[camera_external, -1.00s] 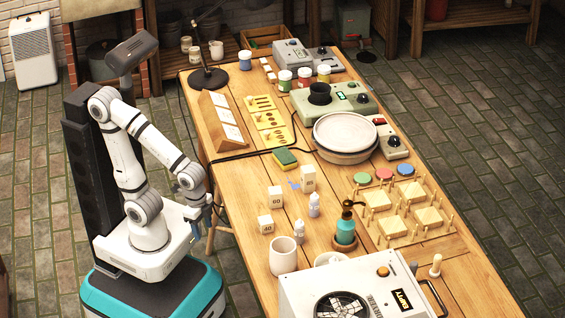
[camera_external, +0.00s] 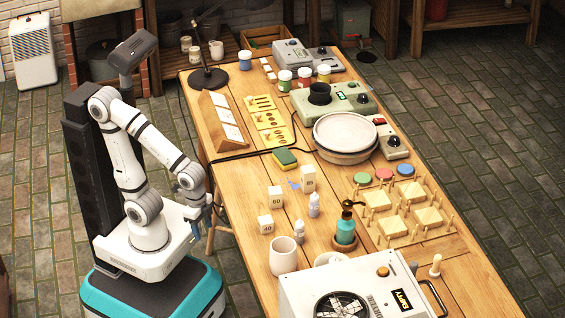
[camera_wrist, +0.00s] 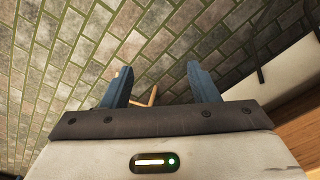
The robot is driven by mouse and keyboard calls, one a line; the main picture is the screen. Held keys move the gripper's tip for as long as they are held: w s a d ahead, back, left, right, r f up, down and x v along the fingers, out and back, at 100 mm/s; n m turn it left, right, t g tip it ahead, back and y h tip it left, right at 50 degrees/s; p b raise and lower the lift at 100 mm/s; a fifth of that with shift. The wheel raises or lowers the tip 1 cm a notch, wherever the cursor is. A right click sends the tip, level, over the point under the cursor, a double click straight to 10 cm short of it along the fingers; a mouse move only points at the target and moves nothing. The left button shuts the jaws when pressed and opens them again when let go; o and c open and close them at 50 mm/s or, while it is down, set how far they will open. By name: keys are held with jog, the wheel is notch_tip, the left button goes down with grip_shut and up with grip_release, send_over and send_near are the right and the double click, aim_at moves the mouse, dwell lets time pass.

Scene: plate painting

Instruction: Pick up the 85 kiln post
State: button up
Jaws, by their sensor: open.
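The 85 kiln post (camera_external: 308,180) is a pale block, the tallest of three numbered posts, standing upright on the wooden table (camera_external: 235,205). The 60 post (camera_external: 275,198) and the 40 post (camera_external: 266,224) stand to its left and nearer the front. My gripper (camera_external: 203,210) hangs beside the table's left edge, well apart from the posts. In the wrist view its two blue fingers (camera_wrist: 160,88) are spread apart with nothing between them. That view shows brick floor and no post.
Two small dropper bottles (camera_external: 314,205) stand close by the 85 post. A sponge (camera_external: 285,158) lies behind it, and a black cable (camera_external: 240,154) crosses the table. A white cup (camera_external: 283,255) and a teal pump bottle (camera_external: 346,228) stand nearer the front. The table's left edge is fairly clear.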

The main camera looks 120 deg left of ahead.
jog(key=shift+o, duration=0.3)
jog(key=shift+o, duration=0.6)
jog(key=w+d+r+n+h+p, duration=0.25)
jog(key=w+r+n+p, duration=0.4)
jog(key=w+r, duration=0.8)
notch_tip(320, 180, up, 8)
jog(key=n+g+y+p, duration=0.1)
jog(key=n+y+p, duration=0.2)
jog(key=p, duration=2)
send_over(308, 169)
jog(key=shift+w+f+m+h, duration=0.2)
jog(key=shift+w+m+h, duration=0.05)
jog(key=shift+w, duration=0.1)
jog(key=f, duration=0.8)
jog(key=shift+s+a+f, duration=0.1)
jog(key=shift+s+a, duration=0.05)
jog(key=shift+s, duration=0.2)
jog(key=shift+c, duration=0.2)
jog(key=c, duration=1.2)
